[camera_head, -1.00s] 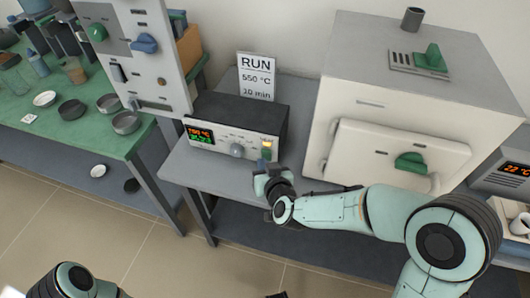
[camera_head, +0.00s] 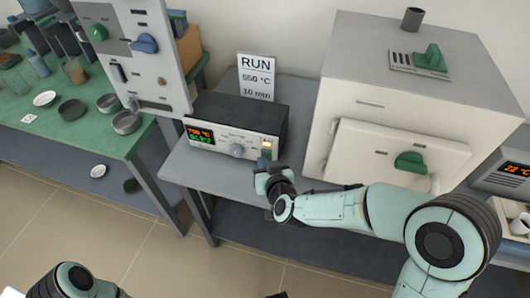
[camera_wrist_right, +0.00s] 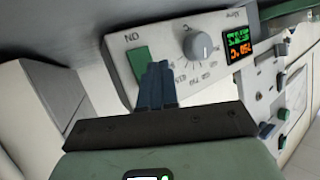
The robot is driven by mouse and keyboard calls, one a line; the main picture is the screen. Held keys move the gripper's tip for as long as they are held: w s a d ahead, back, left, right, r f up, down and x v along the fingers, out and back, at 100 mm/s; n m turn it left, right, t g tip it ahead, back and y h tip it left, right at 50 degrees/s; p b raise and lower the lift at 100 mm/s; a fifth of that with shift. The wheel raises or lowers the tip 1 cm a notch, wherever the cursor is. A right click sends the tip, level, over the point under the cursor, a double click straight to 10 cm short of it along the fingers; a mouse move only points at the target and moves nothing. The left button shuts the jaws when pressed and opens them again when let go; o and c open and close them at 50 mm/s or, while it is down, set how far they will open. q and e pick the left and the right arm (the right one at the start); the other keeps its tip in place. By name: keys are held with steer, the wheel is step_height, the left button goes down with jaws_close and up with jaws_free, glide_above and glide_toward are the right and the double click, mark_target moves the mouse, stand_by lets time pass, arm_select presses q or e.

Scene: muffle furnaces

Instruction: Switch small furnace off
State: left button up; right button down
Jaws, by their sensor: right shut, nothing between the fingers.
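The control box (camera_head: 236,126) stands on the grey bench beside the white furnace (camera_head: 385,110), and its front panel has a lit display (camera_head: 200,135), a grey knob (camera_head: 237,150) and a switch (camera_head: 267,148) at its right end. In the right wrist view the switch is a green rocker (camera_wrist_right: 138,62). My right gripper (camera_head: 262,164) is shut and empty, its fingertips just in front of the switch. In the wrist view the fingers (camera_wrist_right: 160,80) overlap the switch's lower edge; whether they touch it I cannot tell. My left gripper is out of view; only part of its arm shows.
A RUN sign (camera_head: 256,77) stands behind the control box. A tall grey panel (camera_head: 135,60) with knobs is to its left, over a green table (camera_head: 90,135) with dishes. The white furnace, with green handles, is close on the right.

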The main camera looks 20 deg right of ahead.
steer(key=shift+w+d, duration=0.3)
steer(key=shift+w, duration=0.15)
stand_by(0.6)
steer(key=shift+s+a, duration=0.1)
steer(key=shift+s, duration=0.05)
steer(key=shift+s+a, duration=0.35)
steer(key=shift+s, duration=0.15)
stand_by(0.3)
steer(key=shift+s+a+f, duration=0.2)
steer(key=shift+s+a, duration=0.5)
steer(key=shift+s, duration=0.35)
steer(key=shift+s+a+f, duration=0.15)
steer(key=shift+s+a, duration=0.55)
steer(key=shift+s, duration=0.3)
